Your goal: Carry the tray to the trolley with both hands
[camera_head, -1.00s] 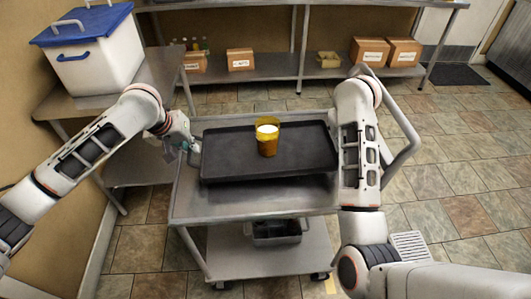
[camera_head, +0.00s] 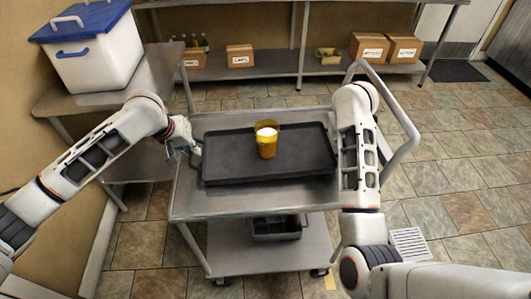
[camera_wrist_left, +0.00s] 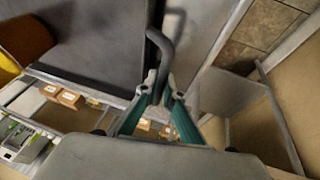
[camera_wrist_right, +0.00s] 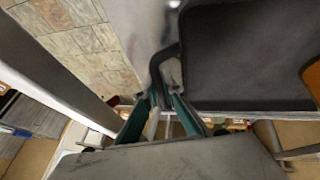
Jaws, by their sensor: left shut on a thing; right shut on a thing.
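The dark tray (camera_head: 228,164) is level over the top of the grey trolley (camera_head: 255,205) and looks to be on it or very close above it. An amber cup with pale contents (camera_head: 267,145) stands upright near the tray's middle. My left gripper (camera_head: 195,150) is at the tray's left end. In the left wrist view its fingers (camera_wrist_left: 160,90) are shut on the tray's handle (camera_wrist_left: 165,48). In the right wrist view my right gripper (camera_wrist_right: 162,95) is shut on the handle at the tray's other end (camera_wrist_right: 240,60). In the head view my right arm hides that gripper.
The trolley's push handle (camera_head: 404,150) rises at the right. A dark bin (camera_head: 277,227) sits on its lower shelf. A side table (camera_head: 62,103) at the left holds a white bucket with a blue lid (camera_head: 92,55). A back shelf (camera_head: 270,70) holds boxes.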

